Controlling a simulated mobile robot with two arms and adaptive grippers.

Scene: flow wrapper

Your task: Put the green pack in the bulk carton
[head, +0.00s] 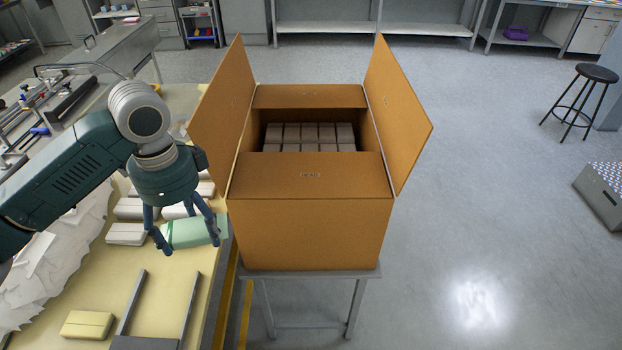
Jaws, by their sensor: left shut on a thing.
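The green pack (190,233) is a light green flat block at the right side of the cream table, left of the carton. My left gripper (189,245) points down with its fingers around the pack and is shut on it. I cannot tell whether the pack touches the table. The bulk carton (310,228) is a large brown box on a grey stand. Rows of pale packs (310,137) show inside. My right gripper is not in view.
Several white packs (126,234) lie on the table (75,275) around the gripper. A yellow pack (87,325) and a grey two-pronged piece (145,342) lie at the front. White paper heaps at the left. The carton's raised left flap (222,110) stands beside my arm.

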